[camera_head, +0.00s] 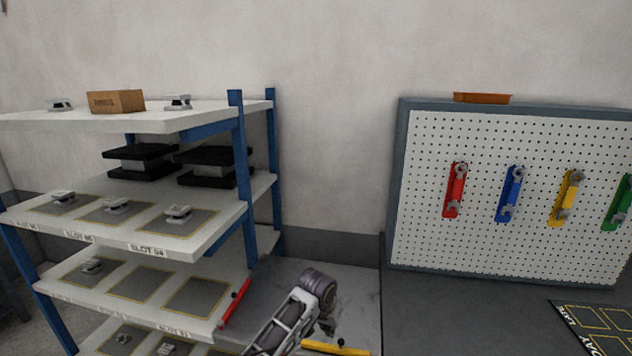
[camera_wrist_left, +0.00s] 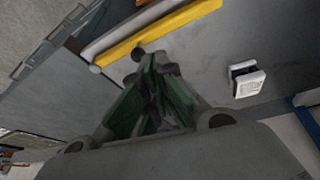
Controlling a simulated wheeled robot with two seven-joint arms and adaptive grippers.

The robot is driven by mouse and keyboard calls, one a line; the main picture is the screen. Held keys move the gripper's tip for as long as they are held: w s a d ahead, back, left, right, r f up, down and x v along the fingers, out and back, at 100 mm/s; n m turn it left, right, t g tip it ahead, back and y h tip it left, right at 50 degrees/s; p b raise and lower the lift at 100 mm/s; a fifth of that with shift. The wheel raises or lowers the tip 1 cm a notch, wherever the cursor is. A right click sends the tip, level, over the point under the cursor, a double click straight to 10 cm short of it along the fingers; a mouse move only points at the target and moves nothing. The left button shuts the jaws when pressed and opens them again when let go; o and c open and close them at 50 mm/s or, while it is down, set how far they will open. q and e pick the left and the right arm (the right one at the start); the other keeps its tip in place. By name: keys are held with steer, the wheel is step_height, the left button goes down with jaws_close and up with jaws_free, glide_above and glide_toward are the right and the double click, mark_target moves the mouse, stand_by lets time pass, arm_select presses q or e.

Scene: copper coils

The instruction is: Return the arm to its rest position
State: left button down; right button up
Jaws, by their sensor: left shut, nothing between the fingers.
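My left gripper (camera_wrist_left: 157,68) shows in the left wrist view, its dark green fingers together and nothing held between them. In the head view, part of my left arm shows at the bottom centre, beside the shelf rack (camera_head: 240,150); I cannot make out the fingers there. My right gripper is in neither view. No copper coil can be told in these views.
A yellow bar (camera_head: 338,348) lies near my arm, and a red bar (camera_head: 235,303) is at the rack's edge. A pegboard (camera_head: 420,180) with coloured wrenches stands on a dark bench (camera_head: 450,315) at right. A white clamp-like part (camera_wrist_left: 247,82) shows in the wrist view.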

arm_select(q)
steer(key=s+a+f+n+y, duration=0.2)
steer(key=s+a+f+n, duration=0.1)
steer(key=s+a, duration=2.55)
steer(key=s+d+f+g, duration=0.1)
steer(key=s+f, duration=0.1)
steer(key=f, duration=1.5)
steer(key=s+d+f, duration=0.1)
steer(key=s+f, duration=0.1)
steer(key=f, duration=1.5)
steer(key=s+a+f, duration=0.2)
steer(key=s+f, duration=0.7)
steer(key=s, duration=0.2)
steer(key=s+a+f+g, duration=0.1)
steer(key=s+a+f, duration=0.1)
steer(key=s+f, duration=0.8)
steer(key=shift+s+a+f+m+b, duration=0.2)
steer(key=shift+s+f+m+b, duration=0.1)
steer(key=shift+s, duration=0.5)
steer(key=c, duration=2.2)
jaws_free()
